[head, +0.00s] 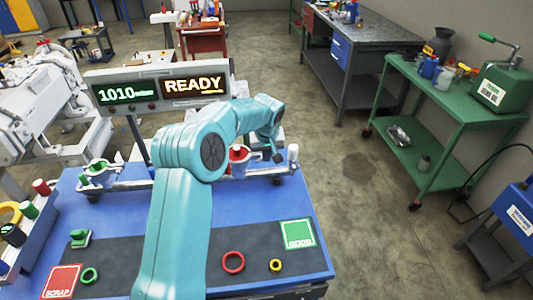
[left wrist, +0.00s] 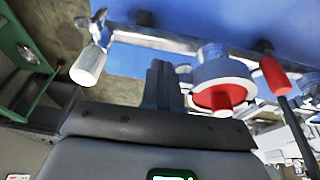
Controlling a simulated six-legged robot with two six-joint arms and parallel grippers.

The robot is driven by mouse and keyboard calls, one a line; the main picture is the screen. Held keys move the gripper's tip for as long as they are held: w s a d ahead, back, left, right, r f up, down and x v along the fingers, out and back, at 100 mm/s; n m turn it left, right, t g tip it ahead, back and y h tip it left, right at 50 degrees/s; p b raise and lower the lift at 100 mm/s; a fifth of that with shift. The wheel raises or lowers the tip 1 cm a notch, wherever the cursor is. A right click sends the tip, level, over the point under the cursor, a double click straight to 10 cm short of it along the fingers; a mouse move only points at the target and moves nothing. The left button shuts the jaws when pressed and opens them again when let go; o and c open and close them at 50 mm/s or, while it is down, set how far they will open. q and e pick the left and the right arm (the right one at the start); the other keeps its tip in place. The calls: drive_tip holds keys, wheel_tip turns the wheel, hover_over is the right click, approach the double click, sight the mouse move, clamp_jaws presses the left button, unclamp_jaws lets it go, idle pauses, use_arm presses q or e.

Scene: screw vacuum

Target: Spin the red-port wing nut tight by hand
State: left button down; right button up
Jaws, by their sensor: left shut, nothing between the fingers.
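The red port (head: 238,154) is a red-and-white round fitting on the metal manifold (head: 262,171), partly hidden behind my left arm. In the left wrist view the red port (left wrist: 220,92) shows a red face below a white collar, right of my fingers. A separate wing nut shape cannot be made out on it. My left gripper (head: 276,157) is to the right of the red port, apart from it. Its narrow fingers (left wrist: 161,82) are together and empty. My right gripper is not in view.
A white-capped post (head: 293,154) stands at the manifold's right end, close to my left gripper. A green port (head: 98,170) is at the left. Behind is a display (head: 160,90) reading 1010 and READY. Red (head: 233,262) and yellow (head: 275,265) rings lie on the dark mat.

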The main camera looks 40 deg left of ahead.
use_arm(q)
drive_tip(key=shift+w+d+g+y+p, duration=0.15)
drive_tip(key=shift+d+g+y+p, duration=0.15)
drive_tip(key=shift+g+y+p, duration=0.3)
